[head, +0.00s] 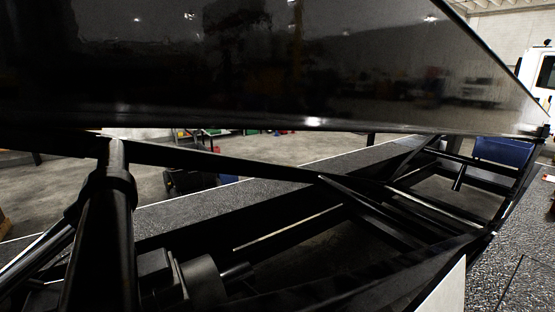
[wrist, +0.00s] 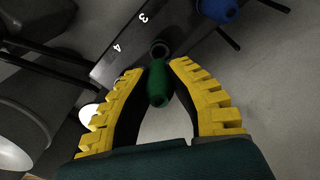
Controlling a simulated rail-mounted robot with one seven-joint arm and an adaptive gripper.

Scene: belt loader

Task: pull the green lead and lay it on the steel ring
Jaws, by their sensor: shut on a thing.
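In the wrist view my gripper (wrist: 158,68) has two yellow, notched fingers, shut on the green lead (wrist: 157,85). The lead's thick green body lies between the fingertips and points back toward the palm. A dark, round, ring-like end (wrist: 160,49) shows just beyond the lead, by the edge of a dark bar marked 3 and 4 (wrist: 118,48). I cannot tell whether it is a socket or part of the lead, or whether the two are joined. I cannot make out the steel ring for sure. The head view shows neither my gripper nor the lead.
A blue plug-like thing (wrist: 218,9) sits farther along the bar. A large pale cylinder (wrist: 20,135) and dark bars stand at the left. In the head view a big dark panel (head: 250,60) hangs over a black frame (head: 300,175). Grey floor shows beyond.

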